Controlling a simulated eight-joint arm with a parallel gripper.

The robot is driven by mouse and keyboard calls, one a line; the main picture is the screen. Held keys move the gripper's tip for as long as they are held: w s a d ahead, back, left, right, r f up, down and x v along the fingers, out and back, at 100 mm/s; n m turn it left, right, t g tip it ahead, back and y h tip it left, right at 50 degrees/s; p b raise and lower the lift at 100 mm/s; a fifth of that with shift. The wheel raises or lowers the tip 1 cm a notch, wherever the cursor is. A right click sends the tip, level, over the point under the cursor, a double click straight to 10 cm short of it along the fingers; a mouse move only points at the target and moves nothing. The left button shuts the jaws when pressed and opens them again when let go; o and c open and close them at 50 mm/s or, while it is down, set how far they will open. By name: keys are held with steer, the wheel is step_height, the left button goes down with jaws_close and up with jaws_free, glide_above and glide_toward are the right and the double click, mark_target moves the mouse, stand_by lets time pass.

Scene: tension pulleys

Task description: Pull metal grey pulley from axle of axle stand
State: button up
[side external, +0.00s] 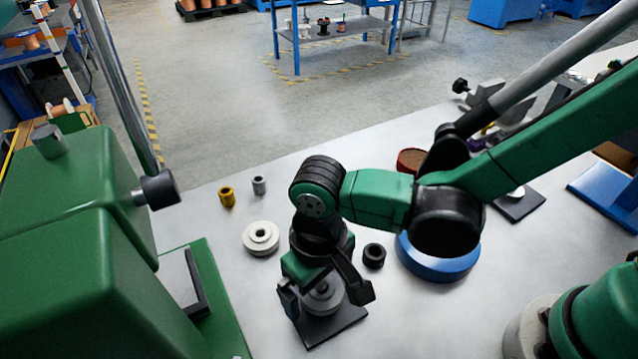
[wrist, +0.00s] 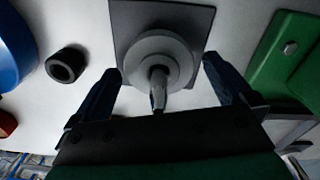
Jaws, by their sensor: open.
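The metal grey pulley (side external: 322,296) sits on the axle stand, whose dark square base (side external: 338,326) rests on the table. In the wrist view the pulley (wrist: 146,47) is a grey disc with the axle (wrist: 158,88) rising through its middle toward the camera. The stand's dark plate (wrist: 193,22) lies under it. My gripper (side external: 328,297) is over the stand with its fingers apart, one on each side of the pulley. In the wrist view the fingers of my gripper (wrist: 160,80) show clear gaps to the pulley. Part of the pulley is hidden by my gripper in the side view.
A white pulley (side external: 261,238), a black ring (side external: 374,255), a yellow spool (side external: 227,196) and a small grey spool (side external: 259,186) stand nearby. A blue disc (side external: 440,265) lies to the right. A green machine (side external: 90,260) borders the left. Bare table lies between these.

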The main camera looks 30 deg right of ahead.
steer(key=c, duration=1.3)
steer(key=shift+r, duration=0.15)
steer(key=shift+r, duration=1.75)
steer(key=shift+r, duration=1.65)
steer(key=shift+r, duration=0.5)
steer(key=shift+r, duration=2)
